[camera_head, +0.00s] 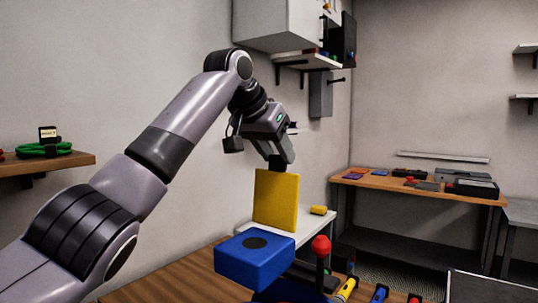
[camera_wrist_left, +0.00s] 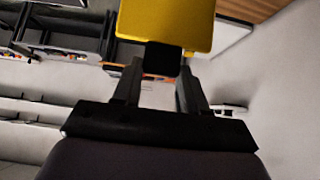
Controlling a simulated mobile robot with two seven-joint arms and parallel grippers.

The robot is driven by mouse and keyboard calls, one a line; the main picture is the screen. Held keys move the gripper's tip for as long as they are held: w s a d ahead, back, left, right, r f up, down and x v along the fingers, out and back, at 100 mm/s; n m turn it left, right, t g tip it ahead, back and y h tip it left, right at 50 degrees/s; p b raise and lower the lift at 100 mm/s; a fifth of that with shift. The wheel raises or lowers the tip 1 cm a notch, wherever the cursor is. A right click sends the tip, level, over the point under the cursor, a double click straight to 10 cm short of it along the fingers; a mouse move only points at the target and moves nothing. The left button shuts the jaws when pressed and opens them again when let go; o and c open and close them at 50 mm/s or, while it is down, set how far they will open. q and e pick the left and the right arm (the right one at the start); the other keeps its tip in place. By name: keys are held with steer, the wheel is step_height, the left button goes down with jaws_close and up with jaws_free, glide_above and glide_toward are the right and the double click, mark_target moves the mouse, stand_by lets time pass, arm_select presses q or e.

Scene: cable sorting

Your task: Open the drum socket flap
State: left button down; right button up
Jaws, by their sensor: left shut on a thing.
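The drum socket is a blue box (camera_head: 254,262) with a dark round spot on its top, low in the middle of the head view. The yellow flap (camera_head: 275,201) stands about upright above the far side of the blue box. My left gripper (camera_head: 280,162) is at the flap's top edge. In the left wrist view the gripper (camera_wrist_left: 162,70) is shut on a black tab (camera_wrist_left: 163,58) at the edge of the yellow flap (camera_wrist_left: 165,22). The flap's hinge line cannot be made out clearly. My right gripper is not in view.
A red ball knob (camera_head: 321,245) on a dark stem stands just right of the blue box. Several coloured connectors (camera_head: 347,289) lie at bottom right. A wall cabinet (camera_head: 275,25) hangs above, and a wooden bench (camera_head: 420,187) stands at the back right.

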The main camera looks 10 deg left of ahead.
arm_select(q)
steer(key=shift+w+r, duration=0.2)
steer(key=shift+r, duration=0.15)
steer(key=c, duration=0.9)
jaws_free()
steer(key=o, duration=0.3)
steer(key=shift+f, duration=0.15)
steer(key=b+v, duration=0.1)
steer(key=v, duration=0.6)
steer(key=shift+s, duration=0.15)
